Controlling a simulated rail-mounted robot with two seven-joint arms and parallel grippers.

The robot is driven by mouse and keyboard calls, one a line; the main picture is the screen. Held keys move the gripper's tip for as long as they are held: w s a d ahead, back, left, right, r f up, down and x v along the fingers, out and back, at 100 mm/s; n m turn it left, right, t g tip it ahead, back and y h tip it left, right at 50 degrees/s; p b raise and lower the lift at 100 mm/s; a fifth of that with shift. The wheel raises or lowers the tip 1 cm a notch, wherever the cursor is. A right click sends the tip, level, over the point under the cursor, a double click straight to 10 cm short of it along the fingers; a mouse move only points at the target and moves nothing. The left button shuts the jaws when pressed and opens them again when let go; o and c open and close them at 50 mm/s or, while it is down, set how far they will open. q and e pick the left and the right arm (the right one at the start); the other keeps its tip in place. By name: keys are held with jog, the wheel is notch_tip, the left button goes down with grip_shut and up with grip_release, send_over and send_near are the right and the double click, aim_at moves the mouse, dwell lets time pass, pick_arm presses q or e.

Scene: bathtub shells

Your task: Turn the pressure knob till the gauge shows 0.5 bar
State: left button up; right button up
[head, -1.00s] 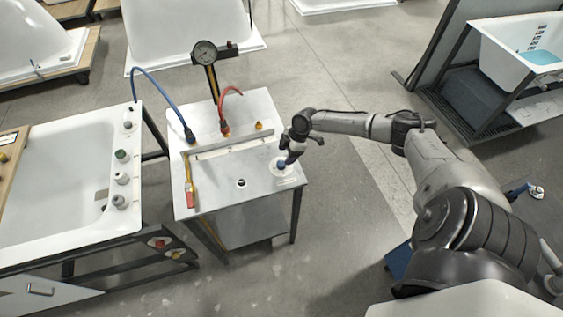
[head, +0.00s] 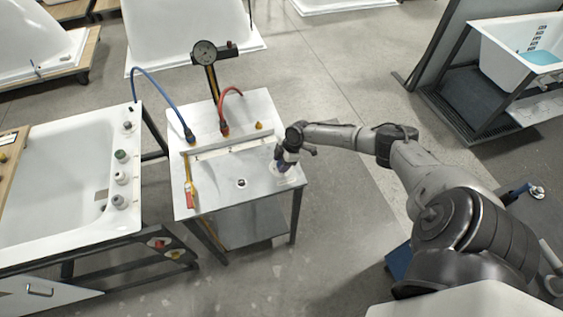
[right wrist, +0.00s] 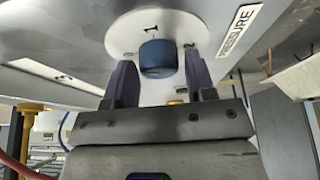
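The blue pressure knob (right wrist: 158,58) sits on a white round dial plate (right wrist: 125,35) with numbers, beside a PRESSURE label (right wrist: 240,30). My right gripper (right wrist: 160,82) is open, with one finger on each side of the knob and gaps showing. In the head view my right gripper (head: 283,166) is over the right part of the white-topped bench (head: 215,200) and hides the knob. The round gauge (head: 204,53) stands on a post behind the bench; its reading is too small to tell. My left gripper is not in view.
A red hose (head: 230,92) and a blue hose (head: 160,88) rise at the back of the bench. A yellow-and-red tool (head: 189,190) lies at its left. A white tub (head: 65,185) stands close on the left.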

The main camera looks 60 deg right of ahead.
jog(key=c, duration=0.6)
jog(key=shift+r+m+p, duration=0.1)
jog(key=shift+m+p, duration=0.35)
jog(key=shift+m, duration=0.05)
jog(key=shift+c, duration=0.2)
jog(key=shift+m+t+h, duration=0.3)
jog(key=shift+m, duration=0.1)
jog(key=o, duration=0.7)
jog(key=shift+o, duration=1.1)
